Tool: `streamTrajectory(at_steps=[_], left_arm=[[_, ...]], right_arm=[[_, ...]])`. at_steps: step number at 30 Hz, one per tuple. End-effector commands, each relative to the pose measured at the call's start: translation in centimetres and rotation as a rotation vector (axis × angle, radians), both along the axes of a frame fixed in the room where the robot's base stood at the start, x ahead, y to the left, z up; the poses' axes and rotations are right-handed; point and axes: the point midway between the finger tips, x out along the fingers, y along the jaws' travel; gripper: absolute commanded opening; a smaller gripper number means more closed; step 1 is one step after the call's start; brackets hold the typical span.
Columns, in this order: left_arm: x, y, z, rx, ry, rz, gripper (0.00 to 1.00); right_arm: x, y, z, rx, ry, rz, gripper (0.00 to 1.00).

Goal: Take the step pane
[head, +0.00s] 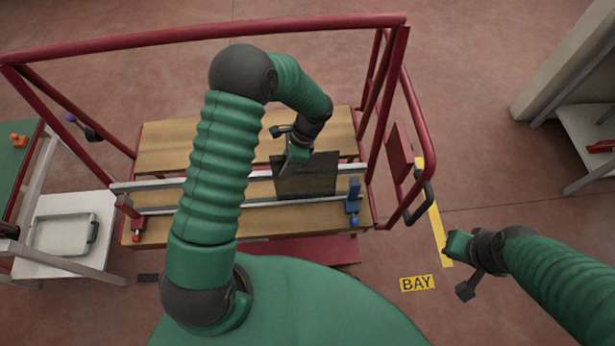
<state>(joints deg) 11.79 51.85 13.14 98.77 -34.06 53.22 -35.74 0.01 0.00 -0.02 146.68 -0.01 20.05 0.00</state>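The step pane (312,180) is a dark, see-through rectangular sheet. It stands at the rails of the red-framed cart, right of the cart's middle. My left gripper (287,164) is at the pane's upper left corner and overlaps it in the head view. I cannot tell whether its fingers are closed on the pane's edge or only beside it. My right gripper (455,250) is away from the cart, over the floor at the right, with nothing seen in it; its finger opening is not clear.
The cart has red tube rails (200,34) and a wooden deck (160,152). A blue clamp (353,196) stands just right of the pane. A pale tray (62,234) lies on a table at the left. A "BAY" floor label (417,283) is near my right arm, with open floor around.

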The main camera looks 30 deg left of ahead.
Motion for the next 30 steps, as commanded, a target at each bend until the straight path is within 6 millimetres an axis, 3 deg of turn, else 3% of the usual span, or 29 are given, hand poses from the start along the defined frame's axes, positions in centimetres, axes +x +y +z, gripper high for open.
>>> streamTrajectory(at_steps=[7,14,30], left_arm=[[-0.15,0.37,-0.48,-0.002,-0.001,0.002,0.3],[-0.13,0.2,-0.39,0.001,-0.001,0.002,0.0],[-0.08,0.21,-0.33,0.001,-0.003,0.001,0.0]], right_arm=[[0.0,0.02,0.0,0.0,0.0,0.0,0.0],[0.0,0.02,0.0,0.0,0.0,0.001,0.0],[0.0,0.02,0.01,0.0,0.0,0.0,0.0]])
